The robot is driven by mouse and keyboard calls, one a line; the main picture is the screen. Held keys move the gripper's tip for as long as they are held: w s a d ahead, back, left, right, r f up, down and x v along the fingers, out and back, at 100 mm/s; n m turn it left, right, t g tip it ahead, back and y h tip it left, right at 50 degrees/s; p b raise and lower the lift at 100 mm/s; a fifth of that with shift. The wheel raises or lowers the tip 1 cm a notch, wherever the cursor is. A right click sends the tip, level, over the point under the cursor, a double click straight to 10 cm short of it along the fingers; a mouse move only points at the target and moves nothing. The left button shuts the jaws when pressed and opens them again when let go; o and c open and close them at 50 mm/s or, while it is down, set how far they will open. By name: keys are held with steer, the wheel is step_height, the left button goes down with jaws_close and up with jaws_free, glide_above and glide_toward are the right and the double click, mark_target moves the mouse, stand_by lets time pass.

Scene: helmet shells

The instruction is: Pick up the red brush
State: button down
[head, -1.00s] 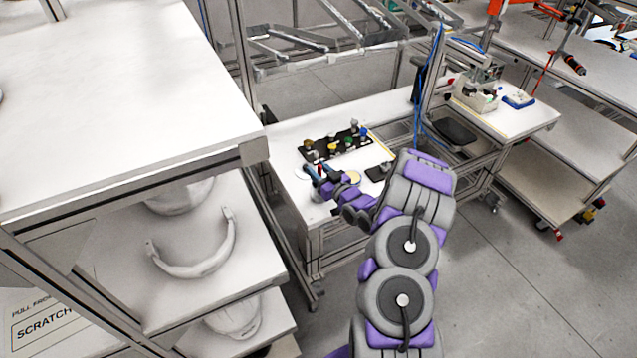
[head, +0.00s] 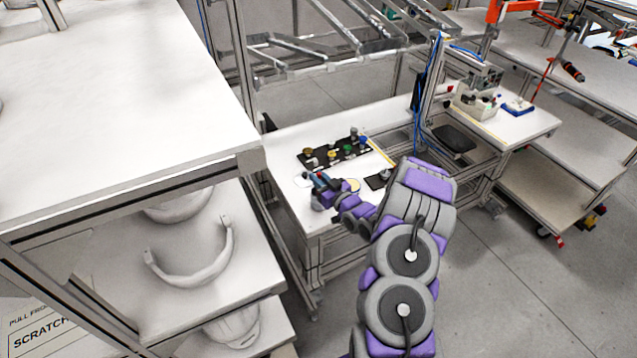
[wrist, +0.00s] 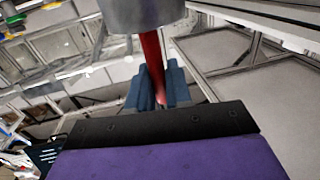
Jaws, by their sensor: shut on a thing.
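The red brush (wrist: 151,62) is between the blue fingers of my gripper (wrist: 154,88) in the wrist view. Its red, handle-like part stands between the fingers, and a wide grey part (wrist: 145,14) sits at the top of the frame. My gripper (head: 319,181) is shut on it. In the head view my gripper is over the near left part of the white workbench (head: 293,208). The brush is too small there to make out clearly.
A black tray (head: 318,160) with several small coloured jars lies behind my gripper on the workbench. A dark pad (head: 378,181) lies to its right. White shelves with helmet shells (head: 195,260) stand at the left. Metal rails cross above the bench's far side.

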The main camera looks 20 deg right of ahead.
step_height(320, 180, up, 10)
steer(key=shift+p, duration=0.9)
steer(key=shift+d, duration=0.1)
